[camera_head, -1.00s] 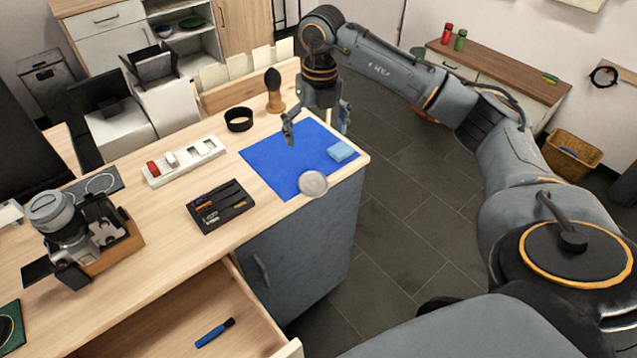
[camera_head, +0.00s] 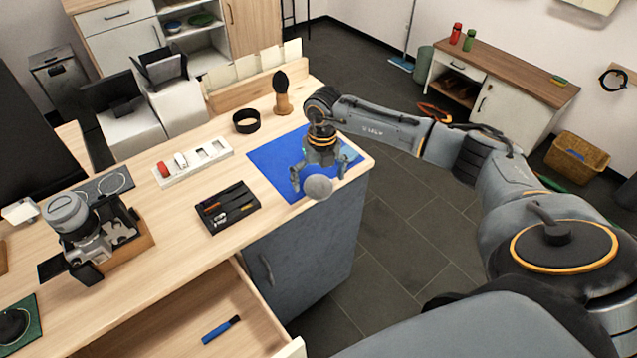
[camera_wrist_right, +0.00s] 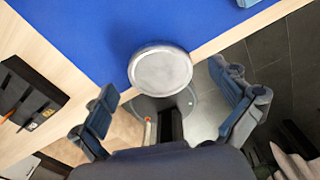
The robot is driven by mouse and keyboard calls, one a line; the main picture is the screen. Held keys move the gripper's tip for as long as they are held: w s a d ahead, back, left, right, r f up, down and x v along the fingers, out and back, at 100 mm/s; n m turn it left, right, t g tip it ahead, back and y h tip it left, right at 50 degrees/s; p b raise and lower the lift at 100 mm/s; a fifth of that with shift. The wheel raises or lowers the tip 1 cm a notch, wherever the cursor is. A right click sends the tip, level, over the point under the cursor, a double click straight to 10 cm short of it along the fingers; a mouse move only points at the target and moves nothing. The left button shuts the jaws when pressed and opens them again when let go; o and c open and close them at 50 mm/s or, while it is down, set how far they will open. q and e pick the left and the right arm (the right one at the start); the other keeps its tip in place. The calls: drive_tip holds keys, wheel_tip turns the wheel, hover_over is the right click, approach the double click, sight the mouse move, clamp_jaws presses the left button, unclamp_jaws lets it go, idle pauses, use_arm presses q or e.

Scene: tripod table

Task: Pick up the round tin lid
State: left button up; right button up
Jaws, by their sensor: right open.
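The round tin lid (camera_head: 318,187) is a pale grey disc at the near edge of the blue mat (camera_head: 270,158), by the table's edge. In the right wrist view the lid (camera_wrist_right: 161,70) appears ahead of and between my fingers, its lower part reaching past the table edge. My right gripper (camera_head: 320,174) points down just above and behind the lid in the head view. In the right wrist view the right gripper (camera_wrist_right: 165,84) is open, fingers apart on either side, with nothing held. Whether a finger touches the lid cannot be told. My left gripper is not in view.
A light blue block (camera_wrist_right: 247,2) lies on the mat. An open drawer (camera_head: 190,325) juts out below.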

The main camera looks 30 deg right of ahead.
drive_tip(key=shift+f, duration=0.15)
drive_tip(key=c, duration=0.8)
